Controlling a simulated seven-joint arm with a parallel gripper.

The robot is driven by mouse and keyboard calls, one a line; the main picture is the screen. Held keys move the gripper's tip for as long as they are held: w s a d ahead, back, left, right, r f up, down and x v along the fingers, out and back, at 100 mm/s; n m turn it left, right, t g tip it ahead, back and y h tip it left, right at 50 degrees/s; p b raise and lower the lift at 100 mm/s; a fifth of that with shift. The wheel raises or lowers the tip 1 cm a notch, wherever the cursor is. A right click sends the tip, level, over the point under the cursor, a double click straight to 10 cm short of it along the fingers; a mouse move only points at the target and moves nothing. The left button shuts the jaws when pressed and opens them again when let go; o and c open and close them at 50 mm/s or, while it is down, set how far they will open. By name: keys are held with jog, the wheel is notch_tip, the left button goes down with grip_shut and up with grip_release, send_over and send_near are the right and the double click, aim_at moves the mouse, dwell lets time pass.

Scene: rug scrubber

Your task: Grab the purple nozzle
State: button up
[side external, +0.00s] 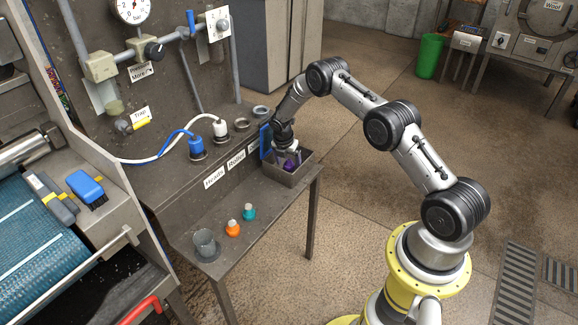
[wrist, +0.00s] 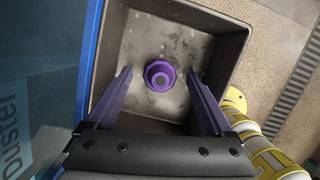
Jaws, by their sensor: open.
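The purple nozzle (wrist: 160,76) stands in a square grey bin (wrist: 222,42), seen from above in the wrist view. In the side external view it is a small purple patch (side external: 290,164) inside the bin (side external: 287,178), partly hidden by my gripper. My gripper (wrist: 159,76) is open, with one finger on each side of the nozzle and a clear gap to it on both sides. In the side external view my gripper (side external: 287,157) points down into the bin. How far the fingertips are above the bin floor is hard to tell.
A blue panel (wrist: 58,60) stands close along the bin's left side in the wrist view. Orange (side external: 233,228) and teal (side external: 249,212) nozzles and a grey cup (side external: 205,244) sit on the table ledge. Blue (side external: 197,146) and white (side external: 220,128) connectors stand on the shelf behind.

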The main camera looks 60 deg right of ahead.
jog(key=shift+d+f, duration=0.1)
jog(key=shift+f, duration=0.15)
grip_shut()
jog(key=shift+r, duration=0.1)
dwell(0.3)
